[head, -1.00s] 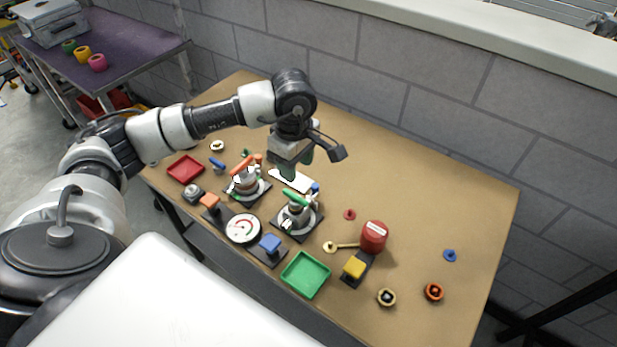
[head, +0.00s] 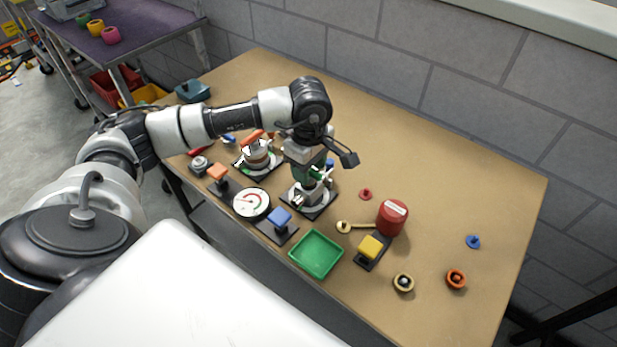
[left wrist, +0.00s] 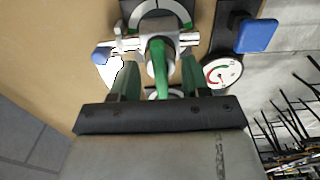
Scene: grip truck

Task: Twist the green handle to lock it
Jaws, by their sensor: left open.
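The green handle (head: 318,174) sits on a grey metal fixture with a dark square base (head: 322,208). My left gripper (head: 312,176) is right over it, pointing down, and hides part of the handle. In the left wrist view the green handle (left wrist: 158,66) lies lengthwise between the two dark green fingers of my left gripper (left wrist: 157,78). The fingers are open, with a gap on each side of the handle. Part of the handle's near end is hidden by the gripper body. My right gripper is not in view.
A round gauge (head: 252,203), a blue block (head: 279,217) and a green tray (head: 316,254) lie in front. A red cylinder (head: 392,217) stands to the right. The far right of the table is mostly clear.

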